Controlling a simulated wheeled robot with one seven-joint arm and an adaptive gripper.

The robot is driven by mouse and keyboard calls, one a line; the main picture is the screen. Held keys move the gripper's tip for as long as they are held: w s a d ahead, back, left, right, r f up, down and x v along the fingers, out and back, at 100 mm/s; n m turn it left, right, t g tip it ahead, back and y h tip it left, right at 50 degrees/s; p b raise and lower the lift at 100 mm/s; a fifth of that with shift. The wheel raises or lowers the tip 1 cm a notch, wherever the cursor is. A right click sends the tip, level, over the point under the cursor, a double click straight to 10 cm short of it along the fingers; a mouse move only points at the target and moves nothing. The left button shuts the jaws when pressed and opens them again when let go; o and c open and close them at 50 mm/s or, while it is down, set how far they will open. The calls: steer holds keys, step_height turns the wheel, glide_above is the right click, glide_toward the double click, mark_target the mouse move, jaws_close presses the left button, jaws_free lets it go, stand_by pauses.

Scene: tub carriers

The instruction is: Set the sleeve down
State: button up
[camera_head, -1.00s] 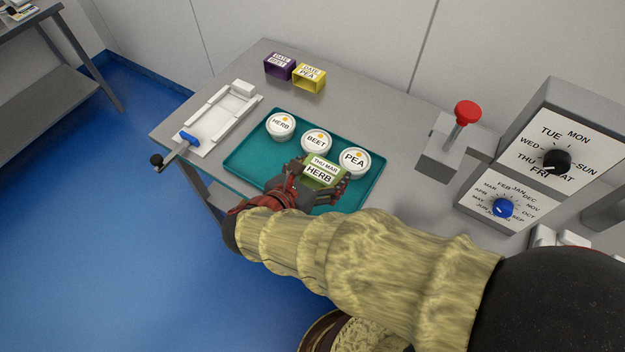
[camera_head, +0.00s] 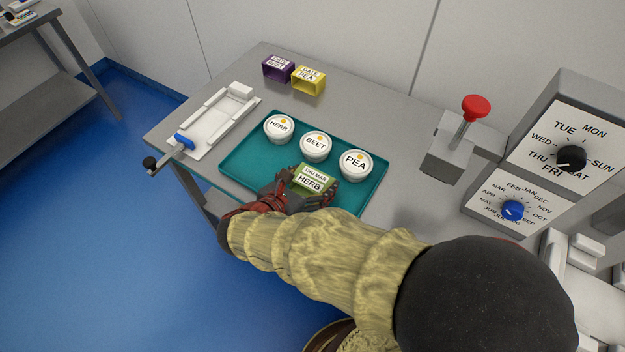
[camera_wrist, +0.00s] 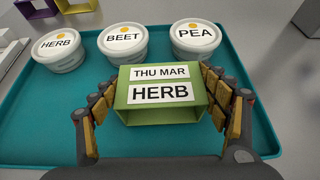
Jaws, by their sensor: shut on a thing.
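The green sleeve (camera_head: 314,178), labelled "THU MAR" and "HERB", is between the fingers of my gripper (camera_head: 306,190). In the wrist view the sleeve (camera_wrist: 160,117) lies level with its open end facing me, and the fingers of my gripper (camera_wrist: 160,110) close on its left and right sides. It is over the front part of the teal tray (camera_head: 240,172); I cannot tell whether it touches the tray. Behind it stand the white HERB tub (camera_head: 279,129), BEET tub (camera_head: 317,147) and PEA tub (camera_head: 356,165), in a row on the tray.
A purple sleeve (camera_head: 278,68) and a yellow sleeve (camera_head: 308,79) stand at the table's back. A white fixture with a blue handle (camera_head: 210,122) lies left of the tray. A red-knobbed lever (camera_head: 475,108) and a dial box (camera_head: 562,150) stand at right. Tray room is free left of the sleeve.

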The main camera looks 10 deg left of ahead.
steer(key=shift+f, duration=0.15)
steer(key=o, duration=0.9)
steer(key=shift+s+a+r, duration=0.15)
steer(key=shift+s+r, duration=0.1)
steer(key=shift+r, duration=0.1)
steer(key=p+v, duration=0.4)
steer(key=v, duration=0.7)
steer(key=shift+s, duration=0.2)
